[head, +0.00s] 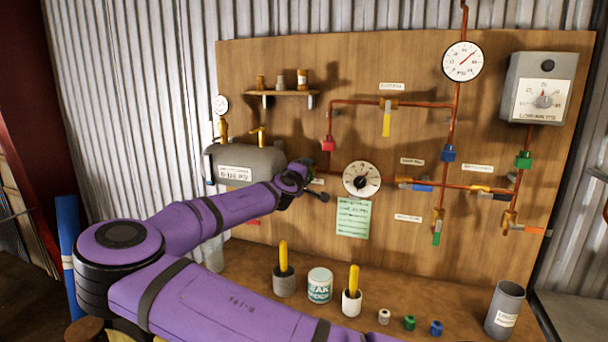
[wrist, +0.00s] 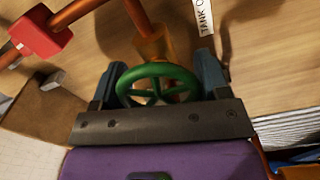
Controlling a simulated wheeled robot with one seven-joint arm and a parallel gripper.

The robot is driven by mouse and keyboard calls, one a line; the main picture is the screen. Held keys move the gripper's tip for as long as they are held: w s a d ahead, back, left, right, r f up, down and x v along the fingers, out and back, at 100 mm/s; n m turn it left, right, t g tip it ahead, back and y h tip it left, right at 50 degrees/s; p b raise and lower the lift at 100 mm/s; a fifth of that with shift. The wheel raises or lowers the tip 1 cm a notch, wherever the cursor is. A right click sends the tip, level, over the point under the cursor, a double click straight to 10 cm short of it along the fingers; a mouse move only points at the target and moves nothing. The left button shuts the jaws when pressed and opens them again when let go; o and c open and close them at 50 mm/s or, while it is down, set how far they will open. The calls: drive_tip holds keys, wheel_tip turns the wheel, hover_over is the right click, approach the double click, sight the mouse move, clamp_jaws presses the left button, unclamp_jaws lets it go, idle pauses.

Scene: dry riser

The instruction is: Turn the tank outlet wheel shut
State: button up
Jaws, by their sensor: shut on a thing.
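The tank outlet wheel (wrist: 157,70) is a green spoked handwheel on a brass valve body (wrist: 154,42), seen in the wrist view beside a partly cut-off label (wrist: 205,15) that begins "TANK O". My gripper (wrist: 160,83) is shut on the wheel, with one blue-grey finger at each side of its rim. In the head view my gripper (head: 304,178) is at the board just right of the grey tank (head: 245,160), and my purple arm and wrist hide the wheel there. How far the wheel is turned cannot be told.
A red fitting (head: 328,144) and copper pipe are just above my gripper. Below, the bench holds yellow-handled pots, a tin (head: 319,285) and a grey cup (head: 504,308).

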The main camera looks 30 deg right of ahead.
drive_tip(key=m, duration=0.4)
drive_tip(key=shift+m, duration=0.4)
idle(0.4)
drive_tip(key=o, duration=0.9)
drive_tip(key=shift+s, duration=0.1)
drive_tip(key=v, duration=1)
drive_tip(key=shift+s+a, duration=0.25)
drive_tip(key=shift+a, duration=0.05)
